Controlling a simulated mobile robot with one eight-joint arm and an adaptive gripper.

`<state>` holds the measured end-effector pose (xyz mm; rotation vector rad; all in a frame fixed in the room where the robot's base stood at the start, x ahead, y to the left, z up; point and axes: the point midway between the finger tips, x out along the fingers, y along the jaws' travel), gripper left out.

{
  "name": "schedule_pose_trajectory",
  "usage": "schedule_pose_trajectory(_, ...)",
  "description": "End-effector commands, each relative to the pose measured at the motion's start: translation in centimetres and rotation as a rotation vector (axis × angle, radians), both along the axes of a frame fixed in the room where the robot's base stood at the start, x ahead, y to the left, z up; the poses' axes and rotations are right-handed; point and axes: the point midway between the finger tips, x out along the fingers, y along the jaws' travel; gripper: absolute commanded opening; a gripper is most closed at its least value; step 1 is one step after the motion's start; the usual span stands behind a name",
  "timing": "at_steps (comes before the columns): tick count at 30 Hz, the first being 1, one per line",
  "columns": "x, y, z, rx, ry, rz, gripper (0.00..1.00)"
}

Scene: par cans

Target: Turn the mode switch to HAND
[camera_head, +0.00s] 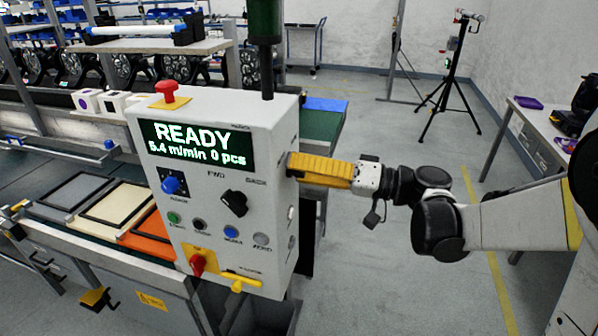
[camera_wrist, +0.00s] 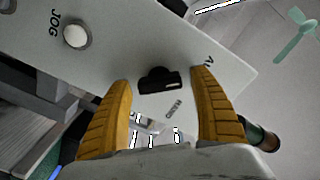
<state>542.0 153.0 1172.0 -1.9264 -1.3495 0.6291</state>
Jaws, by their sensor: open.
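The control box (camera_head: 215,180) has a screen reading READY, and its side panel (camera_wrist: 110,50) fills much of the wrist view. A black rotary switch (camera_wrist: 160,80) sits on that panel. In the head view the gripper hides the switch.
A white JOG button (camera_wrist: 77,34) is on the same panel.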

Motion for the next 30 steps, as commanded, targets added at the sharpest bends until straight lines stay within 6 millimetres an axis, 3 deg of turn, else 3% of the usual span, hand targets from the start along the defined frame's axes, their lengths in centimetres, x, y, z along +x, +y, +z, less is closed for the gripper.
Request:
schedule_pose_trajectory(8,0.04,0.14,0.03,0.000,0.000,0.000,0.70)
schedule_pose_trajectory(13,0.03,0.13,0.03,0.000,0.000,0.000,0.19)
schedule_pose_trajectory(30,0.04,0.13,0.01,0.038,0.105,0.001,0.19)
